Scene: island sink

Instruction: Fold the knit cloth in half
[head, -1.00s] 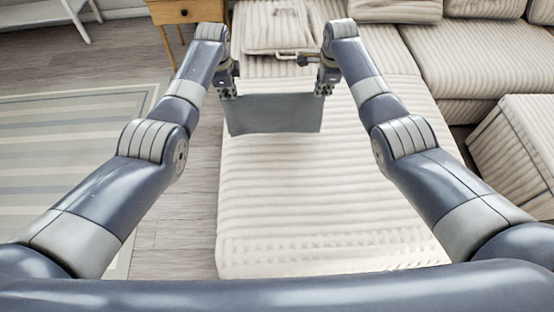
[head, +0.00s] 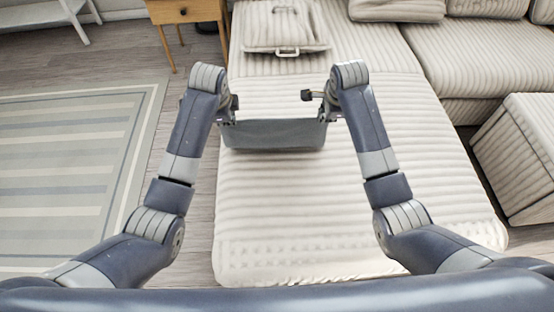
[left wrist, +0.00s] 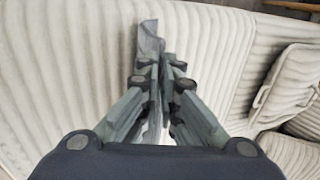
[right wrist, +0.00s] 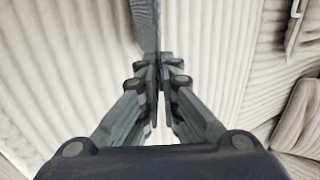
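The knit cloth (head: 272,135) is grey and hangs stretched between my two grippers over the striped sofa seat. Its lower part seems to rest on or close to the seat; I cannot tell exactly. My left gripper (head: 229,121) is shut on the cloth's left corner; the cloth also shows at the fingertips in the left wrist view (left wrist: 150,42). My right gripper (head: 324,117) is shut on the right corner; in the right wrist view the cloth (right wrist: 145,22) runs up from the fingertips.
The long cream striped sofa seat (head: 350,215) is bare in front of the cloth. A striped cushion (head: 282,25) lies at the far end. A wooden side table (head: 186,12) stands behind left, a striped rug (head: 65,175) lies on the floor at left, and an ottoman (head: 520,150) is at right.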

